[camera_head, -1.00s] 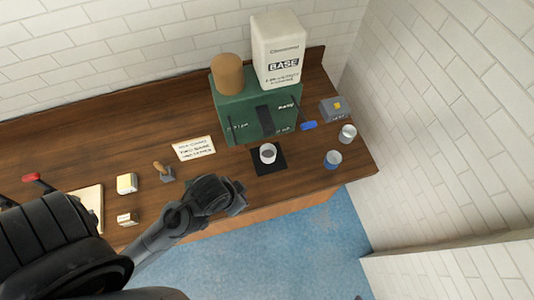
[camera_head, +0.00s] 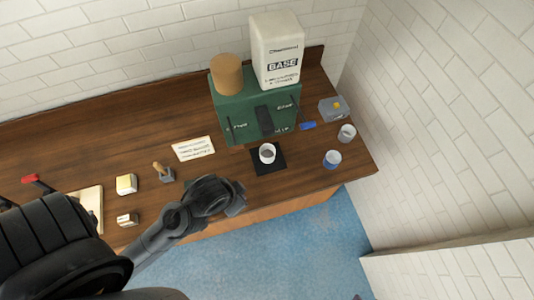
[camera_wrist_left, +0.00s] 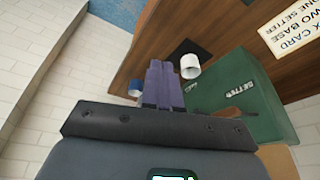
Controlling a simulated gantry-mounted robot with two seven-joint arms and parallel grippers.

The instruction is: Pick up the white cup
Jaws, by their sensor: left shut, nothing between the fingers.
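The white cup (camera_head: 267,153) stands upright on a small black mat (camera_head: 279,165) near the front of the wooden counter, with something dark inside it. My left gripper (camera_head: 238,201) is at the counter's front edge, to the lower left of the cup and apart from it. In the left wrist view my left gripper's fingers (camera_wrist_left: 160,85) are shut with nothing between them. The white cup (camera_wrist_left: 190,67) shows just to the right of the fingertips there, and I see no grip on it. My right gripper is not in view.
A green machine (camera_head: 236,120) stands behind the mat, with a white container (camera_head: 277,50) and a brown cylinder (camera_head: 227,74) on top. A blue cup (camera_head: 332,159) and a grey cup (camera_head: 347,133) stand at right. A sign (camera_head: 193,148) and a tamper-like tool (camera_head: 164,172) lie left.

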